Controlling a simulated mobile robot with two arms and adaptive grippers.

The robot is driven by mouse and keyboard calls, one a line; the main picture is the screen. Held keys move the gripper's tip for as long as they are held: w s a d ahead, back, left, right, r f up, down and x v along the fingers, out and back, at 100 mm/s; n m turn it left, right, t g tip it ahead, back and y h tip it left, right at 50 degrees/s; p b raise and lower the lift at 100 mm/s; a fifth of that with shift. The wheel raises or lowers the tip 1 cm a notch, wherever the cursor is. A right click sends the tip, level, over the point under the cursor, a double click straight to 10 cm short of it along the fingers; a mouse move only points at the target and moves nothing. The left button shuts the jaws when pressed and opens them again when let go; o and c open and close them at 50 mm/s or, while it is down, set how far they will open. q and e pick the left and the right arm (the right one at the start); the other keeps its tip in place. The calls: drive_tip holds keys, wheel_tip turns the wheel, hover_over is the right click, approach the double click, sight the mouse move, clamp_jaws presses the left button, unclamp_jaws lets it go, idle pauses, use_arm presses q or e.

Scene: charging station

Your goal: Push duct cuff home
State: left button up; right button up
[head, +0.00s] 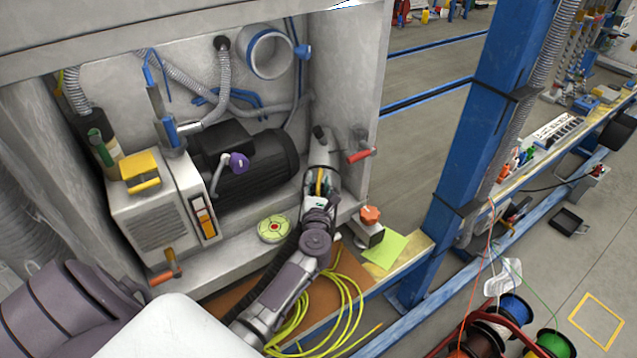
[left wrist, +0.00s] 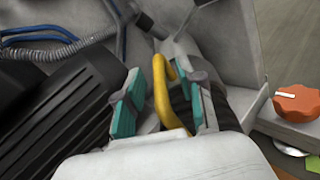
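My left gripper (head: 320,188) reaches into the right side of the grey cabinet. In the left wrist view its teal-padded fingers (left wrist: 160,105) stand apart, with a yellow handle (left wrist: 161,90) between them; I cannot tell whether they touch it. The handle also shows in the head view (head: 320,180). A dark ribbed sleeve (left wrist: 180,103) lies behind the handle, partly hidden by the right finger. I take this as the duct cuff, but its seating is hidden. A white collar with a blue rim (head: 268,52) sits on the back wall. My right gripper is not in view.
A black motor (head: 258,165) stands left of the gripper, and a red-handled valve (head: 359,156) right. An orange knob (head: 370,214) and a green-yellow button (head: 274,229) are near the cabinet's front edge. Yellow cable (head: 345,290) coils below. Grey hoses (head: 190,85) run behind.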

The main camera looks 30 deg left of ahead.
sight(320, 166)
use_arm(q)
clamp_jaws()
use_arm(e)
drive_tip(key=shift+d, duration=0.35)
use_arm(q)
drive_tip(key=w+a, duration=0.1)
drive_tip(key=w+r, duration=0.1)
drive_tip(key=w, duration=0.1)
drive_tip(key=w+a, duration=0.1)
drive_tip(key=w, duration=0.1)
drive_tip(key=shift+a+r, duration=0.25)
drive_tip(key=shift+a, duration=0.05)
drive_tip(key=shift+r, duration=0.2)
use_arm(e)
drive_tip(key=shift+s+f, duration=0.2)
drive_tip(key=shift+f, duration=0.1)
